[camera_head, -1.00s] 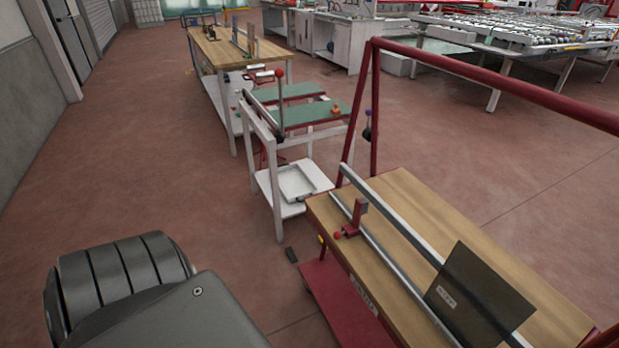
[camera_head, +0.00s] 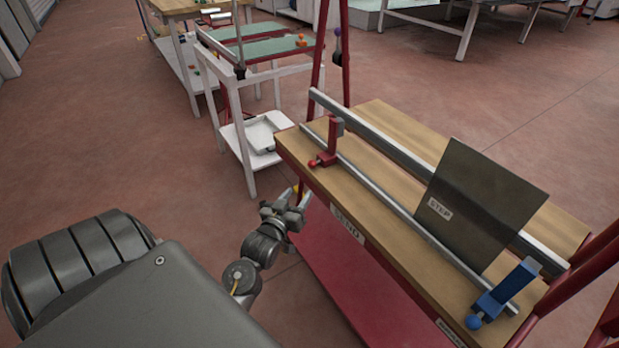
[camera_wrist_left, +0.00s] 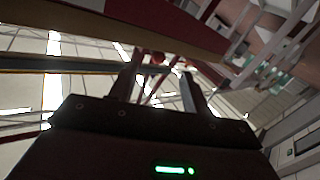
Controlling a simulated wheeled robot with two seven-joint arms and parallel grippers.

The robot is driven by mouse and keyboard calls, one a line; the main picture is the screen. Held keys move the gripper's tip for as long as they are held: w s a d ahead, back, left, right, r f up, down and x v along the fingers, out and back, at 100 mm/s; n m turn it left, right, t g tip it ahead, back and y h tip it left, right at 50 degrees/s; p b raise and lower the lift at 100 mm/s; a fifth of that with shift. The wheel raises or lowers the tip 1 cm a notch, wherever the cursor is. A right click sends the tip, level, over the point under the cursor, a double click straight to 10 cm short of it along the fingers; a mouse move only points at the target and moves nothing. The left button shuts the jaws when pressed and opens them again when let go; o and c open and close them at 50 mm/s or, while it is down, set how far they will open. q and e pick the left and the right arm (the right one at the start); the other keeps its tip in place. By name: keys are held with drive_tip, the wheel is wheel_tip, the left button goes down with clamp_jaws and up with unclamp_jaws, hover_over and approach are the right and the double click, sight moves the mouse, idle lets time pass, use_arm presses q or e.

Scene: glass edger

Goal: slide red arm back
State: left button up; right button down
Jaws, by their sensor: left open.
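The red arm (camera_head: 334,142) is a small red slide with a red ball knob at its front, set on the metal rail near the left end of the wooden bench top (camera_head: 385,122). A dark plate marked "STEP" (camera_head: 475,205) leans on the rails to its right. My left gripper (camera_head: 294,198) is open and empty, below and to the left of the red knob, in front of the bench's left end. My right gripper is not in view.
A blue slide with a blue knob (camera_head: 500,293) sits at the rail's right end. A red frame post (camera_head: 333,60) rises behind the bench. A white cart (camera_head: 255,125) stands beyond its left end. The floor at the left is clear.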

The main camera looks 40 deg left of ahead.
sight(310, 167)
use_arm(q)
drive_tip(key=w, duration=0.2)
drive_tip(key=w+a+r, duration=0.1)
drive_tip(key=w+a+b, duration=0.1)
drive_tip(key=w, duration=0.1)
drive_tip(key=shift+w+a+r, duration=0.15)
drive_tip(key=shift+w+r, duration=0.15)
drive_tip(key=shift+r, duration=0.1)
drive_tip(key=x, duration=0.3)
drive_tip(key=shift+w+a, duration=0.15)
drive_tip(key=shift+w, duration=0.1)
drive_tip(key=shift+w+a, duration=0.15)
drive_tip(key=shift+w, duration=0.35)
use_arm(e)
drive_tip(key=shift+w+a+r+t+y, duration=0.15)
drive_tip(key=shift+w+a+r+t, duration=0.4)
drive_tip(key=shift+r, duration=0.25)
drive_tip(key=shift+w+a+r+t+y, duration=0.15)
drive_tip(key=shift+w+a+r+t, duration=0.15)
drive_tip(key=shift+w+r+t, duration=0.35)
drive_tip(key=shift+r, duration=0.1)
use_arm(q)
clamp_jaws()
